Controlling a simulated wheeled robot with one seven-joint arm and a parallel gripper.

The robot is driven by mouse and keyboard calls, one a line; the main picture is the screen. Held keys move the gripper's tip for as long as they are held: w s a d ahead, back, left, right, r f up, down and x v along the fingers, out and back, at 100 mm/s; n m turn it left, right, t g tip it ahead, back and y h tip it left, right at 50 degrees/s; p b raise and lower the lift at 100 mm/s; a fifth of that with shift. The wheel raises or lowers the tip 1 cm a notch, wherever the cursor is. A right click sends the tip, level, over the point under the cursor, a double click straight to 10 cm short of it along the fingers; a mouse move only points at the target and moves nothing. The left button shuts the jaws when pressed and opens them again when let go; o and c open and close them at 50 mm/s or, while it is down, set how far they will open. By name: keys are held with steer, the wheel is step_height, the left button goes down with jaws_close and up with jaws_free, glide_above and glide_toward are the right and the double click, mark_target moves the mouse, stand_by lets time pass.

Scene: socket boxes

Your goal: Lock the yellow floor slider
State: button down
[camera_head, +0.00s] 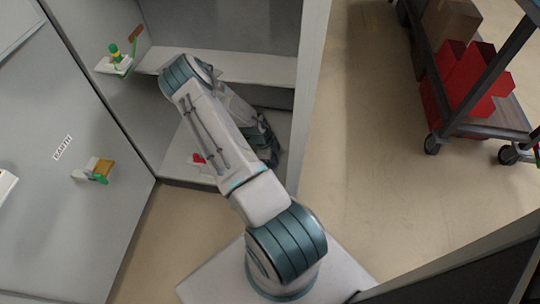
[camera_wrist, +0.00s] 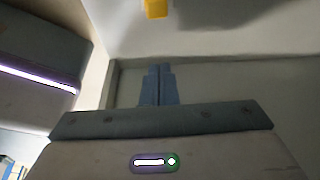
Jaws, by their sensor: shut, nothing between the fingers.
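A small yellow piece (camera_wrist: 156,8) shows at the top edge of the wrist view, cut off by the frame, on a pale surface. It may be the yellow floor slider; I cannot tell its locked state. My gripper (camera_wrist: 160,72) is shut and empty, its blue fingertips together below the yellow piece in that picture and apart from it. In the head view my arm reaches into the grey compartment and hides my fingertips. A red piece with a white base (camera_head: 198,159) sits on the compartment floor left of my arm. No yellow slider is clear there in the head view.
A pale shelf (camera_head: 240,66) crosses the compartment. A cart with red bins (camera_head: 462,75) stands right; floor between is clear.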

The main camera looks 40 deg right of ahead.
steer(key=b+x, duration=0.1)
steer(key=x, duration=0.3)
steer(key=shift+f, duration=0.3)
steer(key=w+a+b, duration=0.1)
steer(key=w+a, duration=0.1)
steer(key=shift+w+b, duration=0.3)
steer(key=shift+w+a+r, duration=0.1)
steer(key=shift+w+a, duration=0.1)
steer(key=shift+a, duration=0.05)
steer(key=shift+w+a, duration=1)
steer(key=shift+w, duration=0.25)
